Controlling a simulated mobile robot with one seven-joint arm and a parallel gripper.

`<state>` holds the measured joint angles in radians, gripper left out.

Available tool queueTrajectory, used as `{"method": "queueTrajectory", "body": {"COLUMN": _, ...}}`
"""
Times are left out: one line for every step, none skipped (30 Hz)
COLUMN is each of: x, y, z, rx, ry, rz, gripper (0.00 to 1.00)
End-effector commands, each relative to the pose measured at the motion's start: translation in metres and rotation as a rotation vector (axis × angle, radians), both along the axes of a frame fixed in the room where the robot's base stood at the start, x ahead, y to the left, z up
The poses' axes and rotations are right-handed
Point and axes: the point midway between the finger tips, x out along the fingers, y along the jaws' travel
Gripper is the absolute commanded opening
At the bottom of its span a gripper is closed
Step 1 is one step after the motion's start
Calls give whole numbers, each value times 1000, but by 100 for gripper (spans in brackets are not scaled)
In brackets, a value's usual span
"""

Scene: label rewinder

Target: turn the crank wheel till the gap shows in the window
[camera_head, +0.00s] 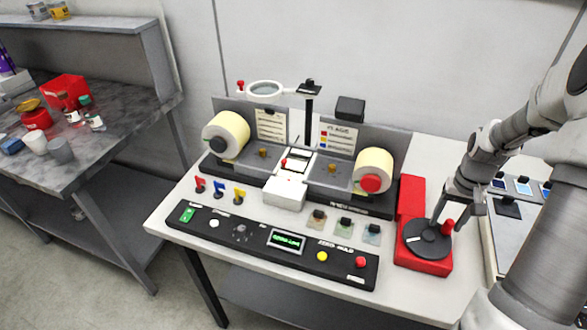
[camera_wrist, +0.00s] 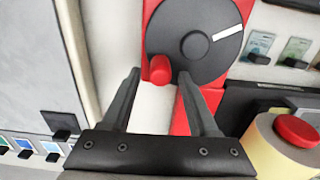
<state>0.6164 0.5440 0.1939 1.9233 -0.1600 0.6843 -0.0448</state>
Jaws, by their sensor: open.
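The crank wheel (camera_head: 425,246) is a dark disc on a red base at the table's right. It has a white mark (camera_head: 414,239) and an upright red knob (camera_head: 448,226). In the wrist view the wheel (camera_wrist: 212,48) shows the white mark at upper right and the red knob (camera_wrist: 160,69) at its lower left rim. My gripper (camera_wrist: 159,80) is open, its fingertips on either side of the knob; contact cannot be told. In the head view my gripper (camera_head: 455,208) is partly hidden. A white unit (camera_head: 284,192) stands between two label rolls; the window and gap are too small to make out.
The left roll (camera_head: 232,132) and right roll (camera_head: 374,168) sit on the rewinder. A black control panel (camera_head: 210,226) with a green display (camera_head: 288,241) lies in front. Three flags and several small sample pieces stand between. A tray of coloured cards (camera_head: 523,185) is at right.

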Motion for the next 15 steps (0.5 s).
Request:
{"method": "queueTrajectory", "body": {"x": 0, "y": 0, "z": 0, "rx": 0, "ry": 0, "rz": 0, "gripper": 60}}
{"method": "queueTrajectory", "body": {"x": 0, "y": 0, "z": 0, "rx": 0, "ry": 0, "rz": 0, "gripper": 60}}
{"method": "queueTrajectory", "body": {"x": 0, "y": 0, "z": 0, "rx": 0, "ry": 0, "rz": 0, "gripper": 60}}
{"method": "queueTrajectory", "body": {"x": 0, "y": 0, "z": 0, "rx": 0, "ry": 0, "rz": 0, "gripper": 60}}
{"method": "queueTrajectory", "body": {"x": 0, "y": 0, "z": 0, "rx": 0, "ry": 0, "rz": 0, "gripper": 60}}
{"method": "queueTrajectory", "body": {"x": 0, "y": 0, "z": 1, "rx": 0, "ry": 0, "rz": 0, "gripper": 60}}
{"method": "queueTrajectory", "body": {"x": 0, "y": 0, "z": 2, "rx": 0, "ry": -1, "rz": 0, "gripper": 60}}
{"method": "queueTrajectory", "body": {"x": 0, "y": 0, "z": 3, "rx": 0, "ry": -1, "rz": 0, "gripper": 60}}
{"method": "queueTrajectory", "body": {"x": 0, "y": 0, "z": 6, "rx": 0, "ry": -1, "rz": 0, "gripper": 60}}
{"method": "queueTrajectory", "body": {"x": 0, "y": 0, "z": 8, "rx": 0, "ry": -1, "rz": 0, "gripper": 60}}
{"method": "queueTrajectory", "body": {"x": 0, "y": 0, "z": 11, "rx": 0, "ry": -1, "rz": 0, "gripper": 60}}
{"method": "queueTrajectory", "body": {"x": 0, "y": 0, "z": 15, "rx": 0, "ry": -1, "rz": 0, "gripper": 60}}
{"method": "queueTrajectory", "body": {"x": 0, "y": 0, "z": 18, "rx": 0, "ry": -1, "rz": 0, "gripper": 60}}
{"method": "queueTrajectory", "body": {"x": 0, "y": 0, "z": 21, "rx": 0, "ry": -1, "rz": 0, "gripper": 60}}
{"method": "queueTrajectory", "body": {"x": 0, "y": 0, "z": 25, "rx": 0, "ry": 0, "rz": 0, "gripper": 60}}
